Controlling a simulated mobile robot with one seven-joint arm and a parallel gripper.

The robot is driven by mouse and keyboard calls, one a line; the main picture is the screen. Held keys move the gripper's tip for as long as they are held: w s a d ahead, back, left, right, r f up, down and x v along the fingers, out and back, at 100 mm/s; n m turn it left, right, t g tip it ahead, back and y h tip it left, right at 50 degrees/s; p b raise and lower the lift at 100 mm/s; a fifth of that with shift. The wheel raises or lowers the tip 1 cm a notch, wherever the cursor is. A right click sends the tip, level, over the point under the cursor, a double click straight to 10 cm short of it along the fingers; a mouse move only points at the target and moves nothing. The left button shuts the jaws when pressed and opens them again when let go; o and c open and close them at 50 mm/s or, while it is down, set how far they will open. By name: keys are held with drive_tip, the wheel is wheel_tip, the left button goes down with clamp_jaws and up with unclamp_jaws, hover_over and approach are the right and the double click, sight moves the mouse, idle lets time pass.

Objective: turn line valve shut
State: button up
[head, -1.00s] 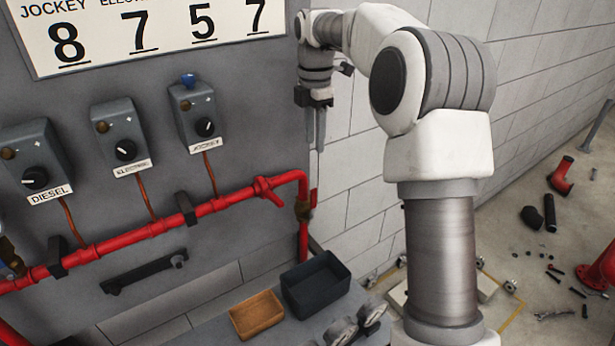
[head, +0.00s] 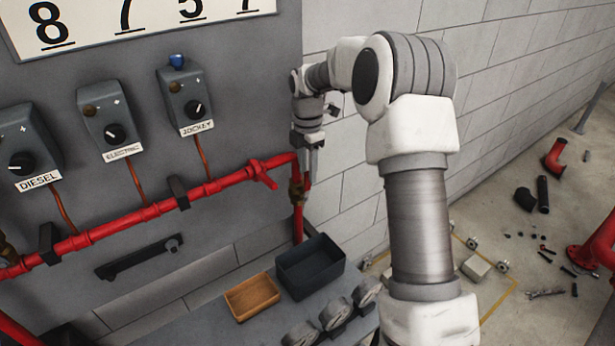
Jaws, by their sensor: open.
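A brass valve body (head: 296,190) sits on the vertical end of the red pipe (head: 150,214), right of the grey panel. Its red lever, seen earlier at its right side, is now mostly hidden at my gripper's fingers. My gripper (head: 307,166) points down with its jaws open, right beside the valve. I cannot tell whether the fingers touch the lever or stand around it. A red branch fitting (head: 265,175) projects from the pipe a little left of the valve.
Three control boxes, Diesel (head: 28,148), Electric (head: 110,126) and Jockey (head: 185,98), stand on the panel. A block wall (head: 400,180) rises behind my arm.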

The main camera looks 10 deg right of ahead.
sight(307, 186)
drive_tip(key=shift+f, duration=1.4)
clamp_jaws()
idle(0.4)
